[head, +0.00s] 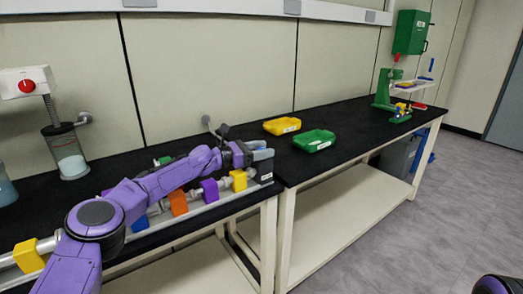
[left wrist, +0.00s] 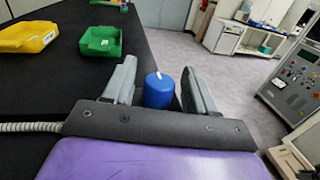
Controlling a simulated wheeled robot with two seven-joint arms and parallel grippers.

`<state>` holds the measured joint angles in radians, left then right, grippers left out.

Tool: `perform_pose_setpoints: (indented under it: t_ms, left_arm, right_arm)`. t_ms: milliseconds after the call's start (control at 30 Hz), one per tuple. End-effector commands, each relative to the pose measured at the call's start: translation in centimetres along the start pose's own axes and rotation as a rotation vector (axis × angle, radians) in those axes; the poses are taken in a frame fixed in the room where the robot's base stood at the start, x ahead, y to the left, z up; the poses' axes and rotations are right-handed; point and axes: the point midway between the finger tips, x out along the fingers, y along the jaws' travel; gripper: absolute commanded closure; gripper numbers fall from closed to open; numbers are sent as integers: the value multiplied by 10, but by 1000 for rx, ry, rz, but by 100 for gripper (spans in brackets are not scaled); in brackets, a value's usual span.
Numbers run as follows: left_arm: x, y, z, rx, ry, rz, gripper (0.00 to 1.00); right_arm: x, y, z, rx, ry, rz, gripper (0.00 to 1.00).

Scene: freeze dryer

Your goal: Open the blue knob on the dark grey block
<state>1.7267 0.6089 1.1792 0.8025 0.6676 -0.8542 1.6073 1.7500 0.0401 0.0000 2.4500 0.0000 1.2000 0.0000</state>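The blue knob (left wrist: 158,92) shows in the left wrist view as a round blue cap with a small white mark on top. My left gripper (left wrist: 160,68) is open, with one grey finger on each side of the knob and a narrow gap visible on both sides. In the head view my left gripper (head: 258,152) is at the dark grey block (head: 262,173), which sits at the right end of the row of valves. The gripper hides the knob there. My right gripper is not in view.
Orange (head: 178,203), purple (head: 209,190) and yellow (head: 239,180) valve handles line the pipe left of the block, below my left arm. A yellow bin (head: 282,126) and a green bin (head: 314,141) stand on the black bench to the right.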

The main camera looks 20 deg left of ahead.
Motion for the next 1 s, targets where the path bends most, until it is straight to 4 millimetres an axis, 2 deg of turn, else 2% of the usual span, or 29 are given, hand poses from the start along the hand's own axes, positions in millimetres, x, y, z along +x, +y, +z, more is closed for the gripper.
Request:
perform_pose_setpoints:
  t_ms: [167, 400, 600, 733, 1000]
  left_arm:
    - [-11, 2, 0, 1, 0, 3, 43]
    - [-66, 1, -1, 0, -2, 4, 43]
    - [-99, 0, 0, 0, -1, 1, 43]
    - [-105, 0, 0, 0, 0, -1, 43]
    - [-105, 0, 0, 0, 0, 0, 43]
  right_arm:
    - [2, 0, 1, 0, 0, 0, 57]
    - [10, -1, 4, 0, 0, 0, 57]
    - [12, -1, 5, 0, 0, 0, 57]
    - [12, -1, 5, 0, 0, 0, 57]
    - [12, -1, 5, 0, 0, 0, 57]
